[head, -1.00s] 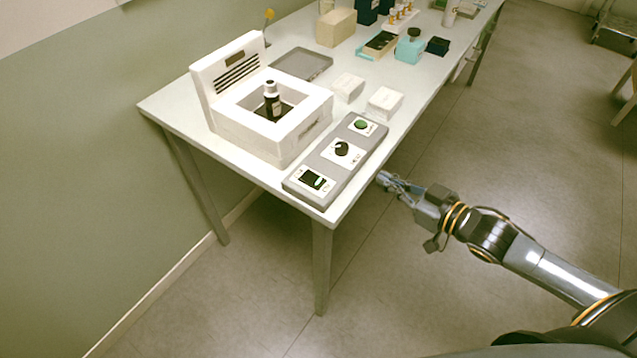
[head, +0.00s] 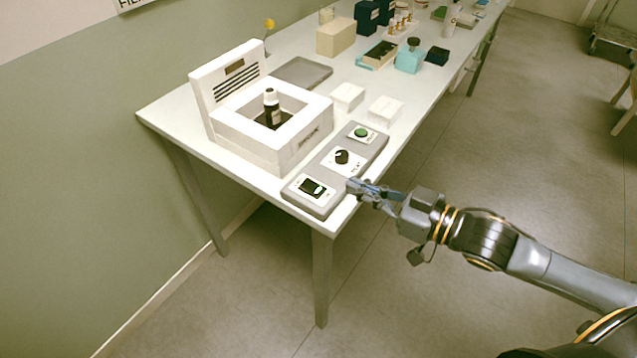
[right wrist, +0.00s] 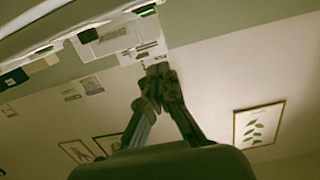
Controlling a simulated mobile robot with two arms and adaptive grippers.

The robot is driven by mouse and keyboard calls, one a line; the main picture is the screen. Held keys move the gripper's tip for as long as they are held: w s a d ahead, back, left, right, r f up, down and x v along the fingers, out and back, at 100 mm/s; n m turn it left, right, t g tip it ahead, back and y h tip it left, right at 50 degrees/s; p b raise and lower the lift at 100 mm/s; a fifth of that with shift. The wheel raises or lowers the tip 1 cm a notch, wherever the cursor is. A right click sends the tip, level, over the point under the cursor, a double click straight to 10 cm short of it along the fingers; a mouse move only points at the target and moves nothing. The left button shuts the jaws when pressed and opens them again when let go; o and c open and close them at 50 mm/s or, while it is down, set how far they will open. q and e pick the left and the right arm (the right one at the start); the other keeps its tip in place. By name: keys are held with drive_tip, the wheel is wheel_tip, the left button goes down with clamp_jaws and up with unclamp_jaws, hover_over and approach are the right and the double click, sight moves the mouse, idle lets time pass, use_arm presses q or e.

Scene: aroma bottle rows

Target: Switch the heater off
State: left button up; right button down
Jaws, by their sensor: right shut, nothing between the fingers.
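The heater (head: 285,141) is a white box with a square opening at the near end of the table, and a dark bottle (head: 271,108) stands in it. A grey control panel (head: 327,175) lies in front of it. The panel bears a rocker switch (head: 313,187), a black knob (head: 342,157) and a green button (head: 361,132). My right gripper (head: 354,186) is shut and empty, its tips at the panel's right edge, to the right of the rocker switch. I cannot tell whether it touches. Its shut fingers also show in the right wrist view (right wrist: 158,72). My left gripper is out of view.
Two white blocks (head: 384,109) (head: 348,95) and a grey tray (head: 302,72) lie behind the panel. A beige box (head: 336,33) and a teal bottle (head: 409,58) stand farther back.

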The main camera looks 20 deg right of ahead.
drive_tip(key=p, duration=0.1)
hover_over(318, 192)
drive_tip(key=shift+d+f, duration=0.1)
drive_tip(key=shift+f, duration=0.25)
wheel_tip(318, 192, down, 3)
drive_tip(key=shift+f, duration=0.65)
